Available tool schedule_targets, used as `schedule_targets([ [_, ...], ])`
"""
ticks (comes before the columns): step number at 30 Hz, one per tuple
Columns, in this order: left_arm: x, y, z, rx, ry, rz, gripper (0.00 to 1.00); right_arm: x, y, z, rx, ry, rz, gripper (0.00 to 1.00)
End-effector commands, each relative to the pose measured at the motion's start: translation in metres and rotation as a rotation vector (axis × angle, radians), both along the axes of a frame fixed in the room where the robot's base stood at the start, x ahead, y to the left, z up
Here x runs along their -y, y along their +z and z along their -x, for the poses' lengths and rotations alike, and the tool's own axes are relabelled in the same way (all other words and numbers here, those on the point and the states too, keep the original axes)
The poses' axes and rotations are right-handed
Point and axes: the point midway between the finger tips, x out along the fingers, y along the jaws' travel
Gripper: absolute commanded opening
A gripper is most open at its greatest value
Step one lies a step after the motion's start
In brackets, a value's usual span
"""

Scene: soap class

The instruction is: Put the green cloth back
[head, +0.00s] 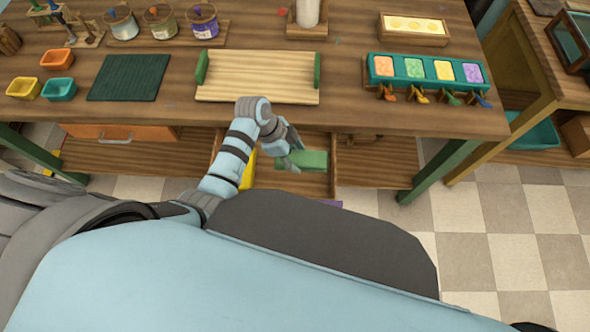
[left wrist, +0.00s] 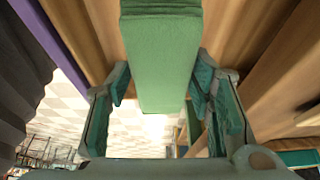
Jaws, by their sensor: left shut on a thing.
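The green cloth (head: 314,160) is a folded, block-like piece held over the open drawer (head: 300,185) below the table's front edge. My left gripper (head: 293,161) is shut on its near left end. In the left wrist view the green cloth (left wrist: 160,65) runs up between the two fingers of the gripper (left wrist: 160,88) and out of the top of the picture. Whether the cloth touches the drawer floor is not clear. A yellow thing (head: 248,170) shows in the drawer, left of the cloth, partly behind my arm. My right gripper is not in view.
The table (head: 345,90) carries a wooden tray with green handles (head: 260,78), a dark green mat (head: 129,77), small colored bowls (head: 58,89), several jars and a teal mold (head: 425,72). A purple piece (head: 329,203) shows at the drawer's front. Checkered floor lies in front.

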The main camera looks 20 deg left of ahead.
Motion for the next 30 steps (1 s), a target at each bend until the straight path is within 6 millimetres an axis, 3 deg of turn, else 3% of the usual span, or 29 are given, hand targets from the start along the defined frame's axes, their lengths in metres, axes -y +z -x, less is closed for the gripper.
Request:
schedule_targets([
  [1,0.0,-0.02,0.0,-0.002,0.0,0.001,0.17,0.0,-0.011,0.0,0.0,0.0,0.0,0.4],
  [3,0.0,-0.034,0.0,0.0,0.001,0.0,0.17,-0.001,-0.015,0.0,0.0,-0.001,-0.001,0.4],
  [11,0.0,-0.077,0.0,0.0,0.001,-0.001,0.17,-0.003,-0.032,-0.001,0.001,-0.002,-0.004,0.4],
  [22,0.0,-0.082,-0.001,0.001,0.002,-0.001,0.17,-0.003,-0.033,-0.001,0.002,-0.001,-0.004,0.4],
  [23,0.0,-0.081,-0.001,0.002,0.001,-0.001,0.52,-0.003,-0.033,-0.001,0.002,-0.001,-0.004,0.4],
  [24,0.0,-0.081,-0.001,0.001,0.002,-0.001,0.59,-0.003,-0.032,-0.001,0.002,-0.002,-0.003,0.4],
  [26,0.0,-0.081,-0.001,0.001,0.002,0.0,0.68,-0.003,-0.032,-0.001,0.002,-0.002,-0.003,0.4],
  [30,0.0,-0.081,-0.001,0.001,0.002,0.0,0.68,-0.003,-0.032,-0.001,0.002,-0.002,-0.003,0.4],
])
